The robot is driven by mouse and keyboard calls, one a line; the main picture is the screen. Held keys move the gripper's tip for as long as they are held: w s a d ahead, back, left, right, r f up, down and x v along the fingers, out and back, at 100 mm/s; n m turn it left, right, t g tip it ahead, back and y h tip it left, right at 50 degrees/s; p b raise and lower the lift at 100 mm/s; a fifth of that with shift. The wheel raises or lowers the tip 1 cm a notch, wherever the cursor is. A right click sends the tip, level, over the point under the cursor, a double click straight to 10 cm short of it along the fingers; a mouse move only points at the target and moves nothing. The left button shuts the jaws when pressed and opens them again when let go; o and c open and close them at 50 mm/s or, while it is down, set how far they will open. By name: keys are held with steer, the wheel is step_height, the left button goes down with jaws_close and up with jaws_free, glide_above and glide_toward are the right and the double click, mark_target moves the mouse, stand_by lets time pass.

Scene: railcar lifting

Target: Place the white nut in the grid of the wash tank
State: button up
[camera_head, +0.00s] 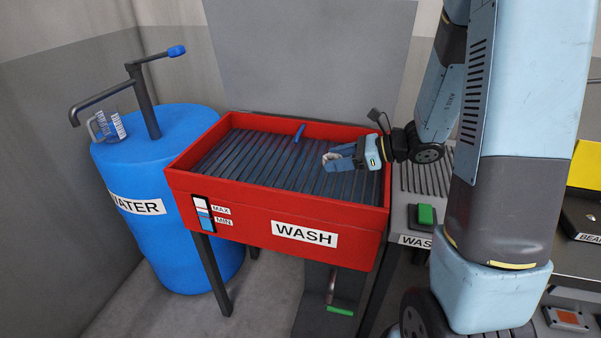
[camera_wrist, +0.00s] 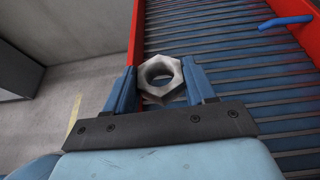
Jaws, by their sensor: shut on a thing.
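The white nut (camera_wrist: 160,79) is a pale hexagonal ring held between the two blue fingers of my gripper (camera_wrist: 160,88) in the wrist view. In the head view my gripper (camera_head: 334,159) is over the right part of the red wash tank (camera_head: 275,220), with the nut (camera_head: 331,159) small at its tips. The tank's grid (camera_head: 270,165) of dark parallel slats lies below; it also shows in the wrist view (camera_wrist: 225,65). I cannot tell the exact height of the nut over the slats. My gripper is shut on the nut.
A small blue handle (camera_head: 299,132) stands at the back of the grid. A blue water barrel (camera_head: 160,230) with a pump and a glass mug (camera_head: 108,126) is at left. A ribbed counter with a green button (camera_head: 425,215) is right of the tank. Most of the grid is clear.

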steer(key=w+a+f, duration=0.3)
steer(key=w, duration=0.2)
glide_above(311, 181)
steer(key=s, duration=0.1)
steer(key=f, duration=0.4)
steer(key=shift+d+f, duration=0.15)
steer(key=shift+d, duration=0.2)
steer(key=shift+w+a+f, duration=0.3)
steer(key=shift+w+f, duration=0.15)
steer(key=shift+f, duration=1.7)
steer(key=o, duration=1.2)
